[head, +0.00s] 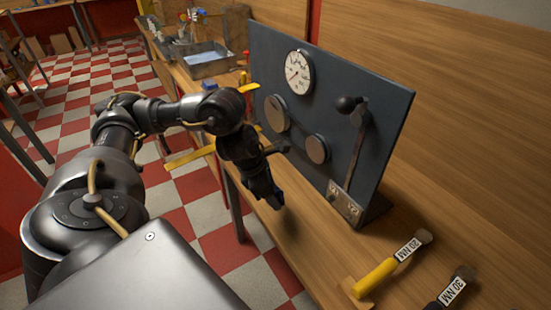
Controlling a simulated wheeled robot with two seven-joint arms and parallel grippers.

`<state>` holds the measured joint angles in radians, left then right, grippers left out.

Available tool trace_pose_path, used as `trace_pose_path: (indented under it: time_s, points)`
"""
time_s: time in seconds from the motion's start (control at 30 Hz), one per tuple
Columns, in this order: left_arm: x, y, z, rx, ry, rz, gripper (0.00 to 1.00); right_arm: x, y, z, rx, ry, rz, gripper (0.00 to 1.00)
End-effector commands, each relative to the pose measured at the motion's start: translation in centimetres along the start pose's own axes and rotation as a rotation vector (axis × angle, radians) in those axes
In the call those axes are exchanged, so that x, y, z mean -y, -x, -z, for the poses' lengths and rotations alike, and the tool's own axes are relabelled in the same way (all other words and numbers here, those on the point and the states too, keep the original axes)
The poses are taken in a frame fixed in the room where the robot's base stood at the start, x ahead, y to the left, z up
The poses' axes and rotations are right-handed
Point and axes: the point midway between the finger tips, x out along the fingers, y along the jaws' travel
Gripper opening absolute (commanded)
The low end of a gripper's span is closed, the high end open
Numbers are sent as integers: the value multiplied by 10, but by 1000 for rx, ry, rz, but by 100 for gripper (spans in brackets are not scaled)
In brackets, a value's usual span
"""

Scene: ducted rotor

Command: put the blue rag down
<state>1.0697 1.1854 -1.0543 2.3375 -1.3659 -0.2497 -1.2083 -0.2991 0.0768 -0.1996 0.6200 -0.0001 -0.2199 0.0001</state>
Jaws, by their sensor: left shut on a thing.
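My left gripper (270,196) hangs fingers-down over the front part of the wooden bench, in front of the grey-blue panel. It is shut on a dark thing at its fingertips, which I take to be the blue rag. The rag's outline and colour are hard to tell against the black fingers. I cannot tell whether it touches the bench top. My right gripper is out of view.
The upright panel (385,95) carries a round gauge (299,72), two discs and a ball-topped lever (357,145). A yellow-handled tool (377,277) and a black-handled one (453,290) lie at the right front. A grey tray (206,66) stands farther back.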

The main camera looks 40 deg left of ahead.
Motion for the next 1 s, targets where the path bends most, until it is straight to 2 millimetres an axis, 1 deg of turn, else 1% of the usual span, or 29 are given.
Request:
trace_pose_path:
  time_s: [0.03,0.1,0.2,0.43,0.5,0.6,0.7,1.0]
  points:
    - [-4,-8,1,-3,4,1,31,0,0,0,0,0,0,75]
    - [-10,-15,0,-1,3,0,31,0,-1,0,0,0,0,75]
    - [-14,-22,0,-1,2,0,31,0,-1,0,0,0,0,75]
    - [-18,-28,0,-1,0,0,31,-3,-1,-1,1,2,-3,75]
    - [-22,-36,2,-3,2,0,31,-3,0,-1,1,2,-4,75]
    - [-21,-49,8,-4,3,1,31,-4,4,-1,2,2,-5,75]
    - [-21,-58,11,-1,2,-1,31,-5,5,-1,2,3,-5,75]
    - [-21,-61,12,0,-1,-1,31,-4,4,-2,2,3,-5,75]
